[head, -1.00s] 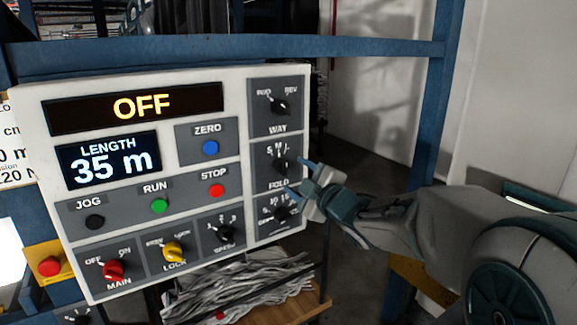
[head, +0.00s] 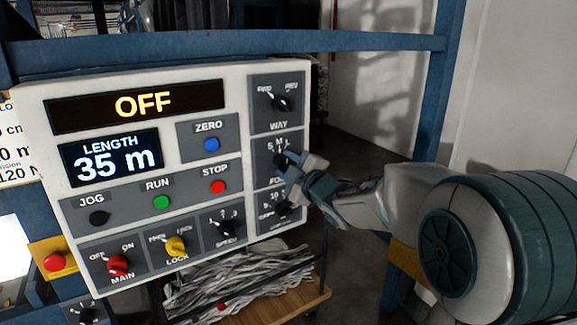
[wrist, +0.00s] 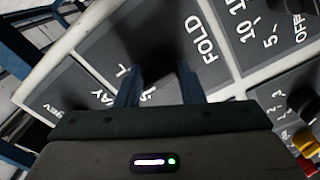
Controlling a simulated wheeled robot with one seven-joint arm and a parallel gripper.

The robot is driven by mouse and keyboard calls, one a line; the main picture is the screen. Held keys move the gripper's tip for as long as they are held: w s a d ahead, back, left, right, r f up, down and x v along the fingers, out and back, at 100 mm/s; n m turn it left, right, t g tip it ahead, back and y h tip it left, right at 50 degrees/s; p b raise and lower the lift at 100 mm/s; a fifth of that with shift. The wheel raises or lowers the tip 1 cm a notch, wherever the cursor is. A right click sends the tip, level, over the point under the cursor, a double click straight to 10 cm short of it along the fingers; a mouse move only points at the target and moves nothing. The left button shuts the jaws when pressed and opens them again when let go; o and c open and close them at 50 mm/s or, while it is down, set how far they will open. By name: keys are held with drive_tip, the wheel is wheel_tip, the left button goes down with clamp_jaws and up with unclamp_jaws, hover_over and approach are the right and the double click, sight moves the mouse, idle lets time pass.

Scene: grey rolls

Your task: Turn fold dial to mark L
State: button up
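The fold dial (head: 279,160) is a black knob on the grey panel section marked S, M, L, in the right column of the control box. My gripper (head: 287,171) is right in front of it and covers part of the dial and the FOLD label. In the wrist view, the dark dial (wrist: 158,48) sits between the two blue fingers of my gripper (wrist: 160,82). The fingers stand apart, one on each side of it; I cannot tell whether they touch it. The mark the dial points at is not clear.
The way dial (head: 281,102) is just above, and another black dial (head: 283,211) is close below my gripper. The white control box (head: 240,73) also carries coloured buttons and switches. A blue frame post (head: 430,110) stands to the right. Grey strands lie on a wooden shelf (head: 300,303) below.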

drive_tip(key=shift+m, duration=0.3)
drive_tip(key=shift+m+b, duration=0.3)
drive_tip(key=shift+m, duration=2.4)
drive_tip(key=o, duration=1)
drive_tip(key=shift+s, duration=0.1)
